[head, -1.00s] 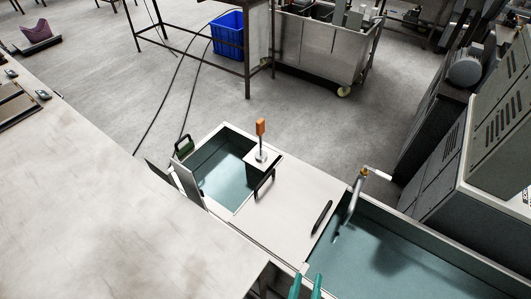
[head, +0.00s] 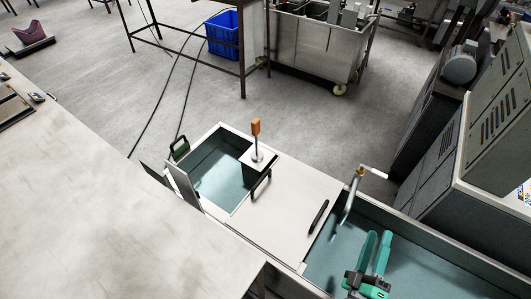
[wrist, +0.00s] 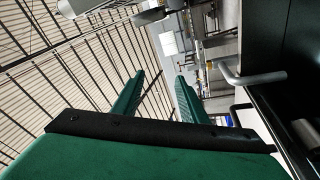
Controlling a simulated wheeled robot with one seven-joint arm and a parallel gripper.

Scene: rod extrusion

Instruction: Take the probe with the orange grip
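The probe with the orange grip (head: 256,129) stands upright on a small white block at the right edge of the open basin, in the middle of the head view. Its orange grip is at the top, above a thin metal stem. My green gripper (head: 378,235) is at the lower right of the head view, over the larger water tank, well apart from the probe. Its two fingers are apart with nothing between them. In the wrist view my gripper (wrist: 159,80) is also open and empty, and the probe is not seen there.
A white cover with black handles (head: 318,217) lies between the basin and the water tank (head: 420,262). A bent metal pipe with a tap (head: 352,190) rises at the tank's edge, between gripper and probe. A pale table (head: 110,220) fills the left.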

